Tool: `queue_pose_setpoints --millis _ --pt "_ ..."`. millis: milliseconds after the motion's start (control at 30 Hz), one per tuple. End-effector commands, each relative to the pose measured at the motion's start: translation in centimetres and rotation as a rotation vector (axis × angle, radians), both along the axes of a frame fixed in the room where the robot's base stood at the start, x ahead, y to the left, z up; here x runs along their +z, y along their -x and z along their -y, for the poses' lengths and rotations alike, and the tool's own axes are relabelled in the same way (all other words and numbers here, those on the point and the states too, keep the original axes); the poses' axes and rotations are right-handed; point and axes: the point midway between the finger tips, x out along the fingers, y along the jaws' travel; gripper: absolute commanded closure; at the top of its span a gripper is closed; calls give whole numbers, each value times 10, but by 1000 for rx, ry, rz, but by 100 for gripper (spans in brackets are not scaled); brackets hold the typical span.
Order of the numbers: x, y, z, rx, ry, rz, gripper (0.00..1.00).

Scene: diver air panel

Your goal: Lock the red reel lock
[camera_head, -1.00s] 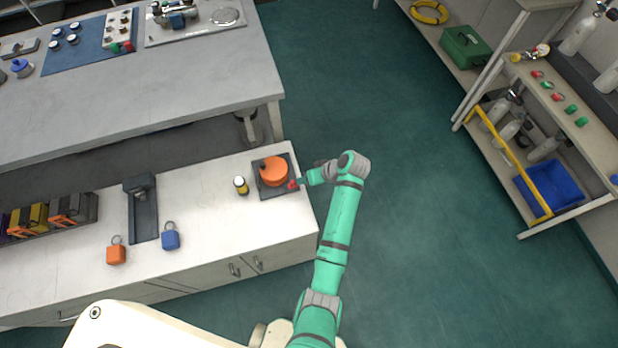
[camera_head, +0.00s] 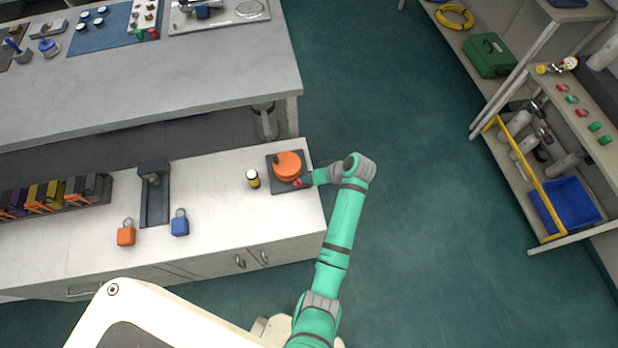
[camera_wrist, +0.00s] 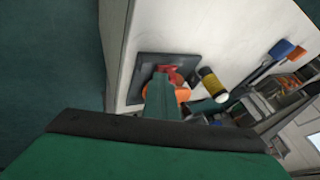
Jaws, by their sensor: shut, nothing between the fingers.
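The red reel lock (camera_head: 298,183) is a small red part at the front right of the orange reel (camera_head: 287,165), on a dark square base plate (camera_head: 277,186) at the right end of the low white counter. In the wrist view the red lock (camera_wrist: 166,70) shows just beyond the fingers, with the orange reel (camera_wrist: 181,95) partly hidden behind them. My gripper (camera_head: 307,181) is shut and empty, reaching in from the right with its tip at the lock. I cannot tell whether it touches. It also shows in the wrist view (camera_wrist: 162,80).
A yellow-and-black bottle (camera_head: 253,178) stands left of the base plate. A blue padlock (camera_head: 180,224), an orange padlock (camera_head: 126,234) and a dark stand (camera_head: 154,205) are further left. A higher grey bench (camera_head: 190,85) lies behind.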

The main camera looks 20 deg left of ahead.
Motion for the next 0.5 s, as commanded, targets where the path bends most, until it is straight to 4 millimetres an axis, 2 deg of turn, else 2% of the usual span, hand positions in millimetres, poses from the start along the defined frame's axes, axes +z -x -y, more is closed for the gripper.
queue_pose_setpoints --millis 233,500 --pt "2 -16 32 -2 2 4 100" --pt "50 -13 64 -1 1 7 100"
